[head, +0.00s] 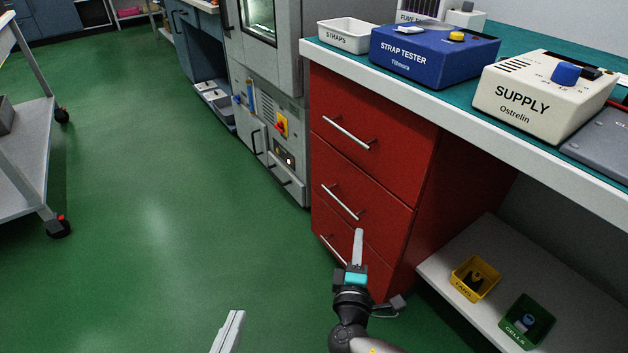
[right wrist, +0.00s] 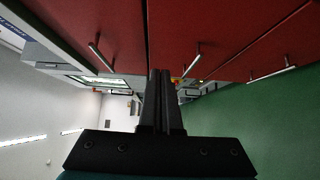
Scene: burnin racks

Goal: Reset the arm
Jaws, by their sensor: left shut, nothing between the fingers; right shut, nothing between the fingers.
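My right gripper (head: 358,247) is shut and empty in the head view. It appears in front of the red drawer cabinet (head: 364,92), by the lower drawers. In the right wrist view its two black fingers (right wrist: 161,100) are together with nothing between them. My left gripper (head: 231,330) shows only as pale fingertips at the bottom edge, held together over the green floor. The rest of my left arm is out of view.
The bench top above the cabinet holds a blue strap tester (head: 432,58), a cream supply box (head: 540,98) and a white straps tray (head: 347,36). A low shelf holds a yellow bin (head: 462,286) and a green bin (head: 515,332). A grey cart (head: 22,165) stands left. Open green floor (head: 150,200) lies between.

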